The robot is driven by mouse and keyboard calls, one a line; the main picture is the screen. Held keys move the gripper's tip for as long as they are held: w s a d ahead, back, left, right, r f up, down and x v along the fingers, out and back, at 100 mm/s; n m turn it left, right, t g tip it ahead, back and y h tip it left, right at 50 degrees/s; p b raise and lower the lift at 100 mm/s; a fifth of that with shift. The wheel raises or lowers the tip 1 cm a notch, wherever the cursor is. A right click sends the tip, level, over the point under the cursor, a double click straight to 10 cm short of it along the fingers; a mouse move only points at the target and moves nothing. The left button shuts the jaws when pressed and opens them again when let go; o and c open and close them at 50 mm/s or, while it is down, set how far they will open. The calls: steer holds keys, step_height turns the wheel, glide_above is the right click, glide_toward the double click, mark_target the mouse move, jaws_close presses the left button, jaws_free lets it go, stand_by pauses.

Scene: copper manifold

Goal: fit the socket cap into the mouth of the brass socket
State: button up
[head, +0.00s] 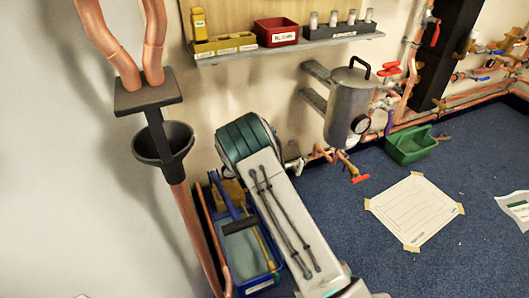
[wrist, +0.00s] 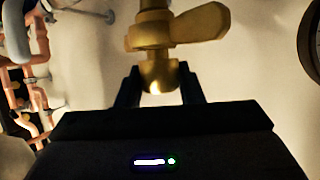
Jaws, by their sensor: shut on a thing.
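In the wrist view my gripper (wrist: 160,82) is shut on a small brass piece, the socket cap (wrist: 158,76), held between the two dark fingers. Directly above it in the picture is a brass fitting (wrist: 150,38) with a wing-shaped lever (wrist: 202,24), which I take for the brass socket. The cap lines up with the fitting's lower end. I cannot tell whether they touch or whether the cap sits in the mouth. In the head view my arm hides the gripper and the cap.
Copper pipes (wrist: 38,75) run at the left of the wrist view, and a dark round gauge rim shows at the right. In the head view a grey tank (head: 348,105) hangs on the wall beyond my arm. A blue crate (head: 240,245) and a green bin (head: 412,146) stand on the floor.

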steer(key=shift+f, duration=0.4)
steer(key=o, duration=1.1)
steer(key=p+v, duration=0.4)
steer(key=v, duration=0.8)
steer(key=shift+r+p, duration=0.1)
steer(key=shift+p, duration=0.2)
